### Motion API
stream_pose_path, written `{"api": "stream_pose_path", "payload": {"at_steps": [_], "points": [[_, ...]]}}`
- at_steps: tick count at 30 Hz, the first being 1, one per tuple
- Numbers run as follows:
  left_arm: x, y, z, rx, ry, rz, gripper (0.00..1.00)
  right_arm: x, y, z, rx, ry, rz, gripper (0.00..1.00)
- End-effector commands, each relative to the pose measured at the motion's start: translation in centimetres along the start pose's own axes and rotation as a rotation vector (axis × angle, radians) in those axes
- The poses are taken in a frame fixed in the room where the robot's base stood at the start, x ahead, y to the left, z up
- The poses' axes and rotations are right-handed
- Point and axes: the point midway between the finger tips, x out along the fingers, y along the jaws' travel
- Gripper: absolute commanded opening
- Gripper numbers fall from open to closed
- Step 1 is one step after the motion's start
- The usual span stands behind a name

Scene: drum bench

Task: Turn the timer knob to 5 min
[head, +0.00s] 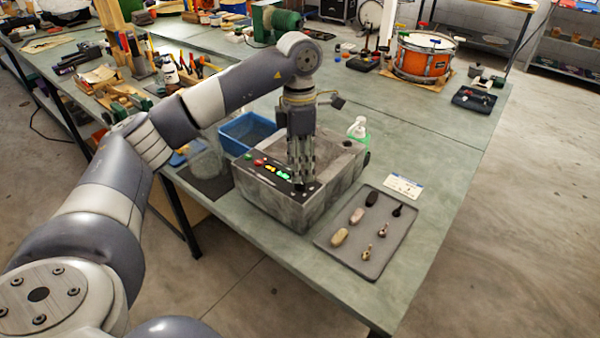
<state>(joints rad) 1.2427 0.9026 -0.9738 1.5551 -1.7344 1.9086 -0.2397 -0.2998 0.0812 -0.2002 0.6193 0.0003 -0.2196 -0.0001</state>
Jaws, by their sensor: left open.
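A grey box-shaped machine (325,205) stands on the green bench. Its sloped front panel (262,172) carries red, yellow and green lit parts. My left gripper (300,183) points straight down with its fingertips at the right part of this panel, beside the green lights. It is open. A timer knob cannot be made out; the fingers cover that part of the panel, and I cannot tell whether they touch anything. A dark round part (367,158) shows at the machine's right end. My right gripper is not in view.
A grey tray (345,253) with several small items lies right of the machine, a white card (403,187) behind it. An orange drum (423,60) is farther back.

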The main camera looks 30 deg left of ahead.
Motion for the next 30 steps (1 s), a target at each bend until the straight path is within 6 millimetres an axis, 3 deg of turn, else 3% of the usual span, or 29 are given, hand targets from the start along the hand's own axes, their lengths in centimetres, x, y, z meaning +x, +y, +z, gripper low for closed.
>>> {"api": "stream_pose_path", "payload": {"at_steps": [3, 8, 17, 30], "points": [[-3.2, 0.1, 0.1, 0.0, -0.005, 0.004, 0.46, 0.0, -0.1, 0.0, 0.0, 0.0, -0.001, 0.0], [-6.4, 0.1, 0.1, 0.0, -0.004, 0.004, 0.46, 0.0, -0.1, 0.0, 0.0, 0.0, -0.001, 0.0], [-8.1, 0.1, 0.0, -0.001, -0.001, 0.001, 0.46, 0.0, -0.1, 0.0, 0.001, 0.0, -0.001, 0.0], [-8.2, 0.0, 0.0, 0.0, 0.0, 0.0, 0.46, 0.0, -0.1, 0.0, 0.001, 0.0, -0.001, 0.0]]}}
